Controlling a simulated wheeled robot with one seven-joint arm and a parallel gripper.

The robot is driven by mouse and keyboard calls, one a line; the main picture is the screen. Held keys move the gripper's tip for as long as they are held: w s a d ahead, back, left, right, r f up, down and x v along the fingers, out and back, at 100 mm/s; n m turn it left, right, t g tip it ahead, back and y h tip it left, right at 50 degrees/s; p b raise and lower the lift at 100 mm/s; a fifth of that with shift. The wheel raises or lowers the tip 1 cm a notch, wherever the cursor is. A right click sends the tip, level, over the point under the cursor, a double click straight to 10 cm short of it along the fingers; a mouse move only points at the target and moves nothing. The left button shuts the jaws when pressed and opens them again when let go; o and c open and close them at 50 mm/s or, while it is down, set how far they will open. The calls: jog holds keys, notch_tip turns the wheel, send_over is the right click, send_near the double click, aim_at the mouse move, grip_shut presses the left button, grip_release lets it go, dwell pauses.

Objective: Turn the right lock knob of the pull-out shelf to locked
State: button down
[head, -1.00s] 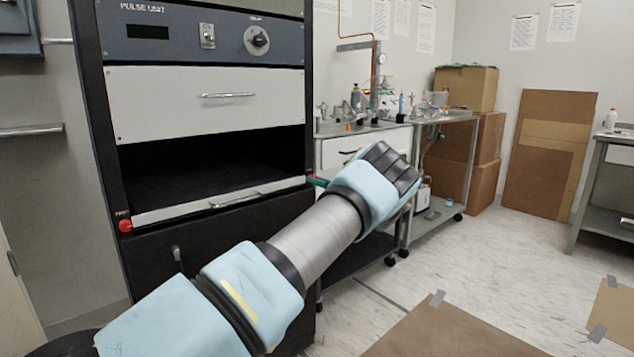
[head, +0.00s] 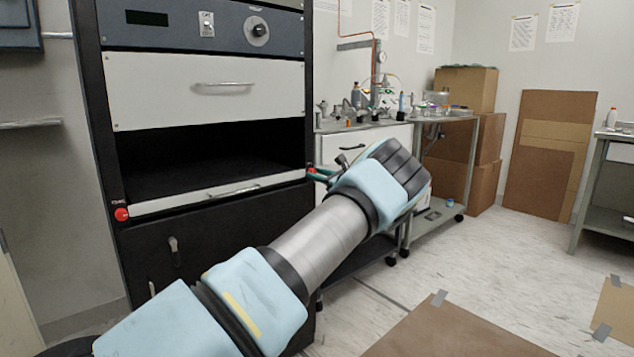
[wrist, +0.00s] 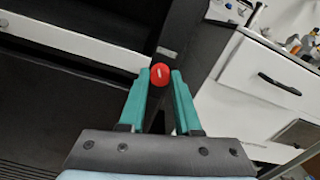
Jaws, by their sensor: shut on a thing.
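The right lock knob (wrist: 163,74) is a small red disc with a short white mark, slightly tilted in the wrist view. It sits on the dark right post of the cabinet and shows as a small red spot in the head view (head: 311,171). My gripper (wrist: 162,82) has teal fingers, shut on the knob from both sides. In the head view my arm hides most of the gripper. The pull-out shelf (head: 215,198) has a light front edge with a handle, below a dark open bay. A second red knob (head: 122,214) is at its left end.
A white drawer (head: 208,90) and a panel with a dial (head: 256,31) are above the bay. A white cabinet (wrist: 262,85) stands close to the right of the post. Open floor (head: 490,270) lies to the right.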

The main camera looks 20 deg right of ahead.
jog(key=shift+f+n+b, duration=0.15)
jog(key=shift+n+b, duration=5.95)
jog(key=shift+n, duration=0.3)
jog(key=c, duration=0.6)
grip_release()
jog(key=shift+r, duration=0.2)
